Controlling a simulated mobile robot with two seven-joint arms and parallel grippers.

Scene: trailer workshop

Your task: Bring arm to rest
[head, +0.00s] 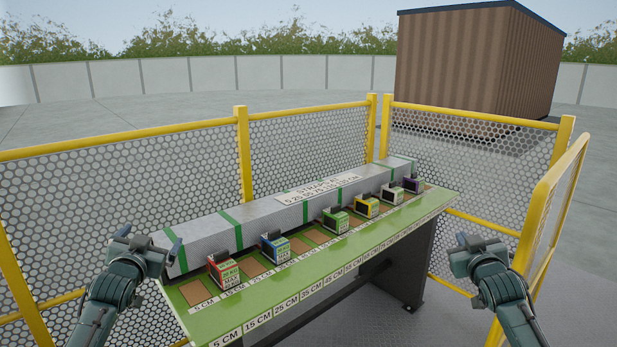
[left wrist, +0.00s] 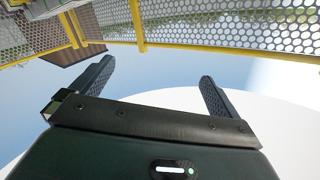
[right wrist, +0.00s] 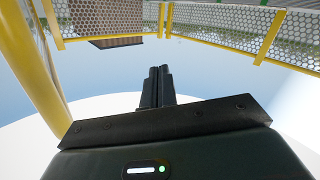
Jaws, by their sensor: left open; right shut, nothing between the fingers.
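My left gripper (head: 148,243) is raised at the left end of the green bench, pointing up and away. Its fingers stand apart with nothing between them, as the left wrist view (left wrist: 156,74) also shows. My right gripper (head: 466,241) is raised to the right of the bench, beside the yellow railing. Its fingers are together and hold nothing in the right wrist view (right wrist: 159,72). Both arms come up from the bottom corners of the head view, and neither gripper touches a box.
The green bench (head: 235,322) carries a long grey beam (head: 262,212) and several small boxes, among them a red one (head: 224,270) and a blue one (head: 275,247). Yellow mesh fencing (head: 300,150) surrounds it; a railing (head: 552,200) stands close to my right arm. A brown container (head: 470,65) is beyond.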

